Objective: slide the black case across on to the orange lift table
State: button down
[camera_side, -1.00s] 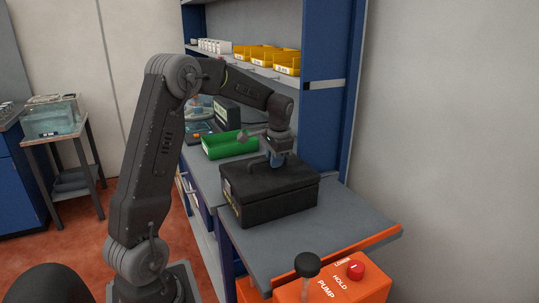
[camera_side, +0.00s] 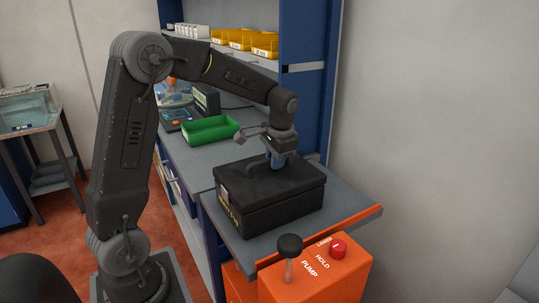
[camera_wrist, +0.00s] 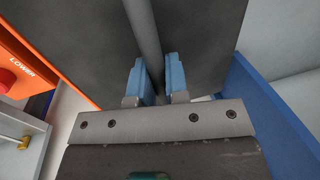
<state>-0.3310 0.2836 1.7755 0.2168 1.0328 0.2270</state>
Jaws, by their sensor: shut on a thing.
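The black case (camera_side: 270,203) is closed and sits flat on the grey top of the lift table (camera_side: 345,205), which has an orange front edge. A strip of bare top lies between the case and that edge. The case hides where the table top meets the bench, so I cannot tell if its rear is fully across. My gripper (camera_side: 274,164) is above the lid, with its blue fingers shut on the case's handle (camera_side: 253,167). In the wrist view, the fingers (camera_wrist: 154,78) stand either side of the handle bar (camera_wrist: 140,25).
An orange pump unit (camera_side: 320,275) with a black-knobbed lever (camera_side: 290,246) and a red button (camera_side: 338,249) stands below the table's front edge. A green bin (camera_side: 210,130) is on the bench behind the case. Yellow bins (camera_side: 240,40) line the shelf. A blue upright (camera_side: 308,105) is behind.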

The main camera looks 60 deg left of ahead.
jog(key=shift+w+d+r, duration=0.15)
jog(key=shift+d+r, duration=0.15)
jog(key=shift+d, duration=0.3)
jog(key=c, duration=1.1)
grip_release()
jog(key=shift+f, duration=0.15)
jog(key=shift+o, duration=0.2)
notch_tip(320, 180, up, 14)
jog(key=d, duration=0.2)
jog(key=shift+d+f, duration=0.2)
jog(key=shift+d, duration=0.15)
jog(key=s+d+f+t+h, duration=0.1)
jog(key=s+d+f+t, duration=0.1)
jog(key=s+d, duration=0.4)
jog(key=s+d+f+t+h, duration=0.1)
jog(key=s+d+f+t, duration=0.2)
jog(key=s+d, duration=0.4)
jog(key=s+f, duration=0.1)
jog(key=s, duration=0.6)
jog(key=shift+f+t, duration=0.15)
jog(key=shift+t, duration=0.15)
